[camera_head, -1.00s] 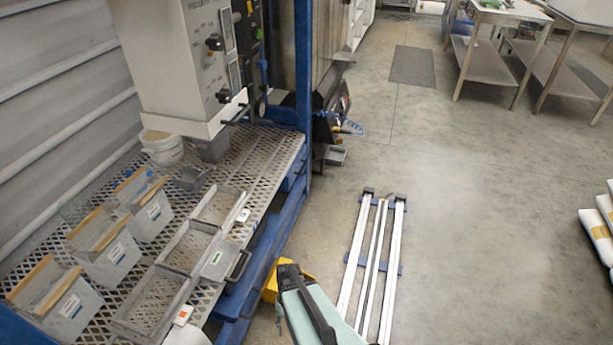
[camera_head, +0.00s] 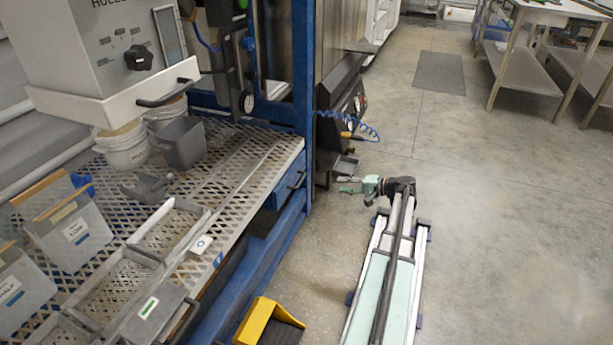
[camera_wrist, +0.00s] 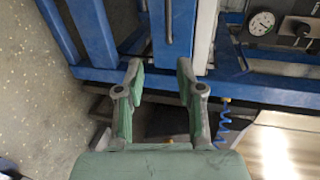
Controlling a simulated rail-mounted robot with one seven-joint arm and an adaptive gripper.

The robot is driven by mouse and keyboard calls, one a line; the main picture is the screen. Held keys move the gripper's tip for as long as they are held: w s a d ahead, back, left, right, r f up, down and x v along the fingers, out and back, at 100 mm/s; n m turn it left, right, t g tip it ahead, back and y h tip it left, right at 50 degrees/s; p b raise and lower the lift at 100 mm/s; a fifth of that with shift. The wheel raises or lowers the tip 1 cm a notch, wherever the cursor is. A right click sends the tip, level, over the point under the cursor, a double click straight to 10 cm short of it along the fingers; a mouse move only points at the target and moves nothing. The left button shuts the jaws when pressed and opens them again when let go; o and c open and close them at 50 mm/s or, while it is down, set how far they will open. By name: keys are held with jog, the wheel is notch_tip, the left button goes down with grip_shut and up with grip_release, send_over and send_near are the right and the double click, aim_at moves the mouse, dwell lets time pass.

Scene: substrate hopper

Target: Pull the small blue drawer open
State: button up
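The small blue drawer (camera_head: 288,189) shows in the head view under the right end of the mesh bench, left of the blue upright. It has a dark handle on its front and looks closed. My gripper (camera_head: 349,187) is to the right of the drawer, apart from it, with its green fingers pointing left. In the wrist view my gripper (camera_wrist: 160,70) is open, with nothing between its fingers. A blue post (camera_wrist: 172,25) shows beyond the fingertips there; I cannot pick out the drawer for sure.
The mesh bench (camera_head: 262,150) carries grey trays, bins and white buckets (camera_head: 122,146). A blue upright (camera_head: 302,80) and a dark machine with a blue coiled hose (camera_head: 350,122) stand near my gripper. A yellow object (camera_head: 256,318) is on the floor. The floor to the right is open.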

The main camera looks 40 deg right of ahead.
jog(key=b, duration=0.6)
send_near(301, 180)
jog(key=x, duration=1)
jog(key=shift+w+f, duration=0.1)
jog(key=shift+f, duration=0.2)
grip_shut()
